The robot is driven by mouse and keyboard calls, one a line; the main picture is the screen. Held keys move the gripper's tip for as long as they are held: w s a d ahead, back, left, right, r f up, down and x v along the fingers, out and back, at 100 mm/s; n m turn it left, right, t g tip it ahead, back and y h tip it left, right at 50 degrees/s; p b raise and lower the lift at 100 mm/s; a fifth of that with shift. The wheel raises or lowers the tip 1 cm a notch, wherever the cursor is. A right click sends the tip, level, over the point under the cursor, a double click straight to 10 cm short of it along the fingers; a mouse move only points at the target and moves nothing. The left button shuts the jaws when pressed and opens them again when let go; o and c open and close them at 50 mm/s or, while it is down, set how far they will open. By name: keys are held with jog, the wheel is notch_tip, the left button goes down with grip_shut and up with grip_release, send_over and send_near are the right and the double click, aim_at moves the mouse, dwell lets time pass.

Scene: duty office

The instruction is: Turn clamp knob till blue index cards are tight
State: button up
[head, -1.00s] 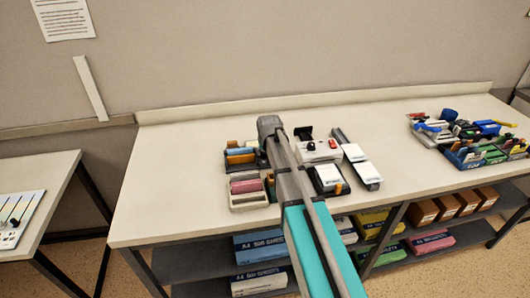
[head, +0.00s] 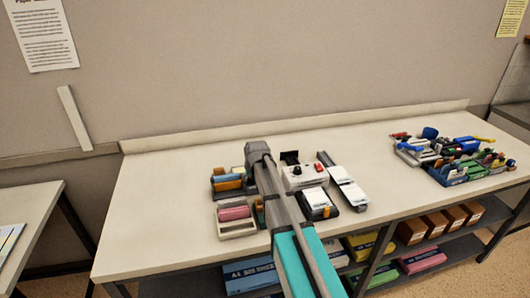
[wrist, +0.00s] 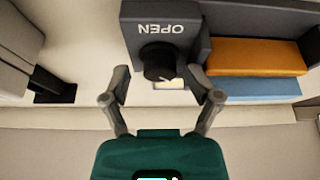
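The dark clamp knob (wrist: 160,62) shows in the wrist view, on a dark grey block marked OPEN, which reads upside down. My gripper (wrist: 160,74) is open, with one fingertip on each side of the knob and gaps between. The blue index cards (wrist: 250,89) lie beside the orange cards (wrist: 256,57) in the dark holder, right of the knob. In the head view the blue cards (head: 227,178) sit at the left of the item group, next to my wrist. My fingers and the knob are hidden there. How tight the cards are I cannot tell.
A beige tray with pink cards (head: 235,214) stands in front of the holder. A white device (head: 305,175) and a black-and-white box (head: 318,204) stand to the right. Blue trays of supplies (head: 455,170) are farther right. The table's left end is clear.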

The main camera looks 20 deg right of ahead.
jog(key=shift+w+d+n+g+y, duration=0.25)
jog(key=shift+n+y, duration=0.35)
jog(key=shift+n, duration=1.15)
jog(key=shift+s+n+g+y, duration=0.15)
jog(key=shift+n+g+y, duration=0.35)
jog(key=shift+n, duration=1.25)
jog(key=n+y, duration=0.1)
jog(key=n, duration=0.2)
jog(key=shift+w+n+g, duration=0.15)
jog(key=shift+n+g, duration=0.2)
jog(key=shift+n, duration=0.05)
jog(key=n+g, duration=0.1)
jog(key=n, duration=0.2)
jog(key=shift+w+n+y, duration=0.1)
jog(key=shift+n+y, duration=0.3)
jog(key=shift+s+d+r+g+p, duration=0.15)
jog(key=shift+d+r+p, duration=0.1)
jog(key=shift+r+p, duration=0.35)
jog(key=shift+s+d+r+g+p, duration=0.1)
jog(key=shift+d+r+g+p, duration=0.1)
jog(key=shift+r+p, duration=0.4)
jog(key=p+v, duration=1)
jog(key=v, duration=0.1)
jog(key=shift+d, duration=0.15)
